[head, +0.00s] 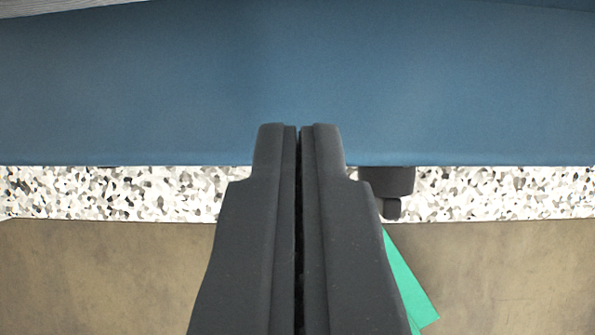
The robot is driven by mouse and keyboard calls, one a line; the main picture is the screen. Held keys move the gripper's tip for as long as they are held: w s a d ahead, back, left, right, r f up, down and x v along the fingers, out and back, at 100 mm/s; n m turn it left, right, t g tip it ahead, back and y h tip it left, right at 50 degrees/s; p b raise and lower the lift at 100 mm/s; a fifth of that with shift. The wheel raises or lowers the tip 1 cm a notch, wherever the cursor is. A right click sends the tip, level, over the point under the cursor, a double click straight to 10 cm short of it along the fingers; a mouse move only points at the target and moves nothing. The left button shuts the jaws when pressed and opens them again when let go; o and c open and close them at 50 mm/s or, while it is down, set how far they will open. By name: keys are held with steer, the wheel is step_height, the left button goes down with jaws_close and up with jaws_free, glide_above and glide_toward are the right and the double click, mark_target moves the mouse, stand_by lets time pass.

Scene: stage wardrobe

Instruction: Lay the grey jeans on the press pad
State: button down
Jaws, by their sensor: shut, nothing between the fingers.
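My gripper (299,128) is in the middle of the head view, its two dark fingers shut together with nothing between them. Its tips overlap a wide, smooth blue surface (140,85) that fills the upper part of the view. I cannot tell whether this blue surface is the press pad, or whether the tips touch it. No grey jeans can be made out. The fingers hide a strip of whatever lies behind them.
A white speckled edge (110,193) runs along the near side of the blue surface. A dark block (387,181) sits against it, right of the fingers. Below is a bare brown surface (100,280) with a green flat piece (408,285), partly hidden. A pale strip (40,8) crosses the top left.

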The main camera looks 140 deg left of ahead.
steer(key=s+a+r+n+t+y+b, duration=0.1)
steer(key=s+a+r+n+t, duration=0.3)
steer(key=r, duration=1)
steer(key=s+a+r+m+t+b, duration=0.1)
steer(key=s+a+r+b, duration=0.35)
steer(key=r, duration=1.05)
steer(key=s+a+r+n+t, duration=0.1)
steer(key=s+a+r, duration=0.1)
steer(key=r, duration=0.5)
steer(key=s+a+r+n+t+y, duration=0.1)
steer(key=s+a+r+t, duration=0.1)
steer(key=s+r, duration=0.3)
steer(key=s+a+r+n+t+y+p, duration=0.1)
steer(key=s+a+r+t, duration=0.1)
steer(key=r, duration=0.7)
steer(key=shift+s+a+n, duration=0.4)
steer(key=shift+s+a, duration=0.3)
steer(key=shift+s, duration=0.25)
